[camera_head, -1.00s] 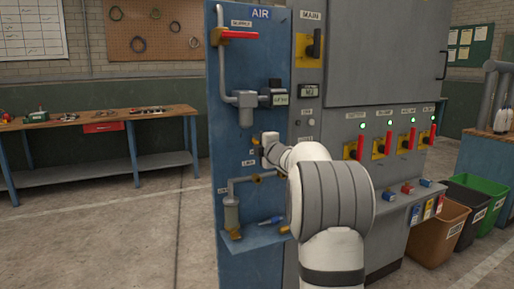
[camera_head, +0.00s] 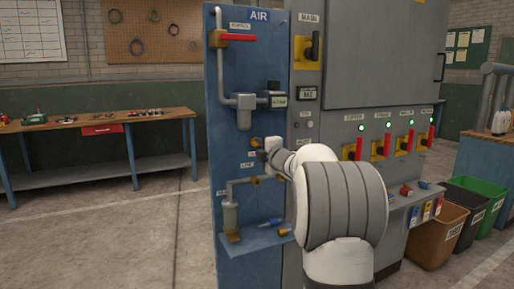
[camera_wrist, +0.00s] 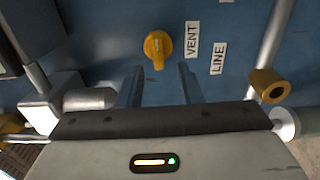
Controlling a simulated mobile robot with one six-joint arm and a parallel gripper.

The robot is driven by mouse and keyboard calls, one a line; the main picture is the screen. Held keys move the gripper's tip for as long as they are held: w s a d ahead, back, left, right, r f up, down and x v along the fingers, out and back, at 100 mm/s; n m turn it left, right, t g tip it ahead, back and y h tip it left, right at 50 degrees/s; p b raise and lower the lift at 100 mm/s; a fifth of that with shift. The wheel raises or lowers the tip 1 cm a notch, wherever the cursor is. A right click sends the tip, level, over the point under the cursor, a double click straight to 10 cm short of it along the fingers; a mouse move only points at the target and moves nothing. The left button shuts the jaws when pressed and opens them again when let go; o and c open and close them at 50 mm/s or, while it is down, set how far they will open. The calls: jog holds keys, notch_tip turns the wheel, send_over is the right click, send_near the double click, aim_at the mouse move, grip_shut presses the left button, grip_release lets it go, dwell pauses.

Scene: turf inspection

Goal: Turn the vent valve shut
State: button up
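The vent valve (camera_wrist: 157,47) is a small yellow-orange knob on the blue air panel, beside a VENT label (camera_wrist: 192,38) in the wrist view. In the head view the knob (camera_head: 255,141) shows small, just left of my gripper (camera_head: 271,150). My gripper (camera_wrist: 161,80) has its two dark fingers apart, with nothing between them. In the wrist view the fingers point toward the knob, which lies beyond their tips and is not gripped. My arm hides part of the panel in the head view.
A brass fitting on a pipe (camera_wrist: 267,86) and a grey pipe assembly (camera_wrist: 80,97) flank my gripper. The red supply handle (camera_head: 238,38) is higher on the panel. A small shelf (camera_head: 255,240) juts out below. Red switch levers (camera_head: 387,143) are to the right.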

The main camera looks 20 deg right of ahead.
jog(key=s, duration=0.5)
jog(key=shift+d, duration=0.1)
jog(key=s+a+r+m+g+h+p, duration=0.4)
jog(key=s+a+m+p, duration=0.2)
jog(key=s+m+p, duration=0.3)
jog(key=s+a+f+m+g+y+p, duration=0.1)
jog(key=s+a, duration=0.4)
jog(key=s, duration=0.5)
jog(key=s+a+f+m+g+y+p, duration=0.1)
jog(key=s+a+f+m+g+p, duration=0.2)
jog(key=s, duration=0.6)
jog(key=s+a+f+m+g+y+p, duration=0.1)
jog(key=s+a+m+g+p, duration=0.4)
jog(key=s, duration=0.5)
jog(key=a+f+g+p, duration=0.1)
jog(key=a+g+p, duration=0.1)
jog(key=shift+s+a+f+m, duration=0.2)
jog(key=shift+s+a+m, duration=0.1)
jog(key=shift+s, duration=0.05)
